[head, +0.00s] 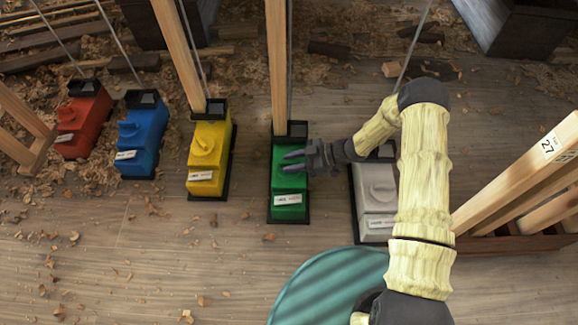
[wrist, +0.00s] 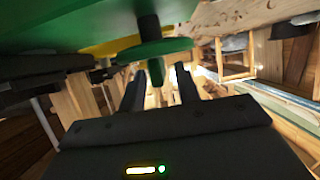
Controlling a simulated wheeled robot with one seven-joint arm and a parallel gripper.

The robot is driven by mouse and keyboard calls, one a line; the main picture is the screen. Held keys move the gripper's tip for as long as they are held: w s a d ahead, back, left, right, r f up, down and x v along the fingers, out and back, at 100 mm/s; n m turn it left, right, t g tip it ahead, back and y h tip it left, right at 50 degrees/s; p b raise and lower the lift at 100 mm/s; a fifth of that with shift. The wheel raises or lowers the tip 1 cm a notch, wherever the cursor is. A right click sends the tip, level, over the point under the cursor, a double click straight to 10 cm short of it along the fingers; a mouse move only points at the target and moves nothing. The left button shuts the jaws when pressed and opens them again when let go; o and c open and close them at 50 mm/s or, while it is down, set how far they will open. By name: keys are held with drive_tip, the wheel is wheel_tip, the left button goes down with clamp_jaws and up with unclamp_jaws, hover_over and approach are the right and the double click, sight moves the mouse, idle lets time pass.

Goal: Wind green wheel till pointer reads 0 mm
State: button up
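The green box (head: 289,212) stands on the floor in the middle of the head view, with a small white label (head: 289,199) on its near end, too small to read. In the wrist view, the green wheel (wrist: 150,52) is a flat disc on a dark shaft, with a green handle (wrist: 156,72) sticking out towards my gripper (wrist: 158,92). The two fingers stand apart on either side of the handle, with gaps showing. No pointer or scale can be made out.
Similar yellow (head: 207,155), blue (head: 138,140) and red (head: 83,125) boxes stand to the left, and a white box (head: 374,200) to the right, partly behind my arm. Wooden posts (head: 281,60) and thin rods rise behind them. A timber frame (head: 520,185) marked 27 stands at right.

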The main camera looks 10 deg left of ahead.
drive_tip(key=shift+s+a+f, duration=0.1)
drive_tip(key=shift+a+f, duration=0.1)
drive_tip(key=shift+a, duration=0.4)
clamp_jaws()
